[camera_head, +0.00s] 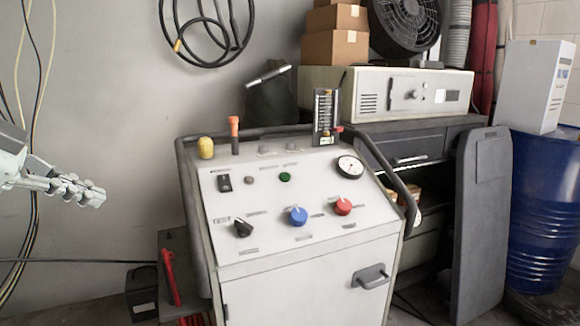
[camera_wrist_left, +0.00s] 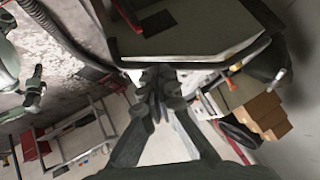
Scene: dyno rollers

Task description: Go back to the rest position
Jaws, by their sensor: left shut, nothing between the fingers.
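My left gripper (camera_head: 88,193) comes in from the left edge in the head view, in front of the grey wall. It is shut and empty, and it hangs left of the white control cabinet (camera_head: 300,285), apart from it. In the left wrist view the gripper's dark fingers (camera_wrist_left: 160,98) meet at the middle with nothing between them.
The cabinet's panel carries a blue knob (camera_head: 298,216), a red knob (camera_head: 343,206) and a gauge (camera_head: 350,167). A dark handrail (camera_head: 188,195) frames it. A blue drum (camera_head: 541,245) and cardboard boxes (camera_head: 336,46) stand at right and back. Cables hang at the left wall.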

